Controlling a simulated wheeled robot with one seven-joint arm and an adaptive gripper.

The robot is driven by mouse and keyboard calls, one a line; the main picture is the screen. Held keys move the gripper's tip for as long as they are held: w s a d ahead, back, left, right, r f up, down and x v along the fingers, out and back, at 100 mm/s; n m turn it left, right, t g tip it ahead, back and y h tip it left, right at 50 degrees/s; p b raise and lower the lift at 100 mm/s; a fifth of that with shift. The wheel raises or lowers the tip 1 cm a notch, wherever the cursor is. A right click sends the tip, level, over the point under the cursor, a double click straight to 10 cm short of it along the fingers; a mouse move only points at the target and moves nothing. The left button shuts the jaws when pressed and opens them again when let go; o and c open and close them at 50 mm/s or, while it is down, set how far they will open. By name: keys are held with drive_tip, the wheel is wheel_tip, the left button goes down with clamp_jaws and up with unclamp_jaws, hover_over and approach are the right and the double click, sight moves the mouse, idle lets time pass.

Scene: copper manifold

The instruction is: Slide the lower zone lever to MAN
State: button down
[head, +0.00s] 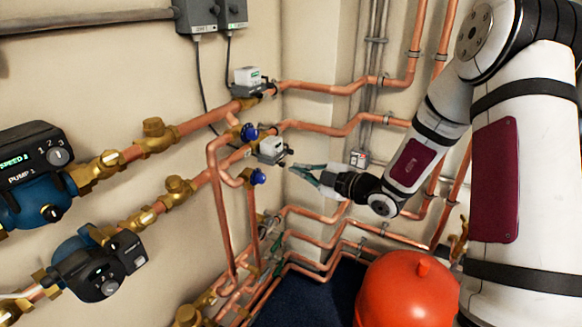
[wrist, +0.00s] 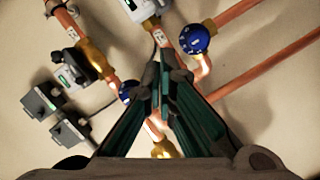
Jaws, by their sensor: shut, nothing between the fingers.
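The lower zone valve (head: 271,148) is a white and grey box on the lower copper pipe in the head view. A small dark lever seems to stick out at its right side; its position and any MAN mark are too small to read. What looks like the same valve is cut off at the top of the wrist view (wrist: 138,8). My gripper (head: 293,169) is just right of and slightly below that valve in the head view, apart from it in the picture. Its fingers (wrist: 160,76) are shut and empty, tips together.
A similar upper zone valve (head: 248,80) sits on the pipe above. Blue knobs (head: 258,176) (head: 249,132) are close to the lower valve. Copper pipes run behind my gripper. A red tank (head: 408,290) stands below, and pumps (head: 100,264) are at left.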

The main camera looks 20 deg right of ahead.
sight(282, 164)
drive_tip(key=x, duration=0.3)
drive_tip(key=d+f+x, duration=0.1)
drive_tip(key=x, duration=0.2)
drive_tip(key=w+b+x, duration=0.1)
drive_tip(key=x, duration=0.3)
drive_tip(key=shift+s+d+f, duration=0.1)
drive_tip(key=shift+d+f, duration=0.1)
drive_tip(key=shift+d, duration=0.2)
drive_tip(key=shift+w+d+f, duration=0.4)
drive_tip(key=shift+w, duration=0.05)
drive_tip(key=shift+w+d, duration=0.15)
drive_tip(key=shift+d, duration=0.05)
drive_tip(key=shift+w+d, duration=0.95)
drive_tip(key=shift+a, duration=0.1)
drive_tip(key=shift+s, duration=0.1)
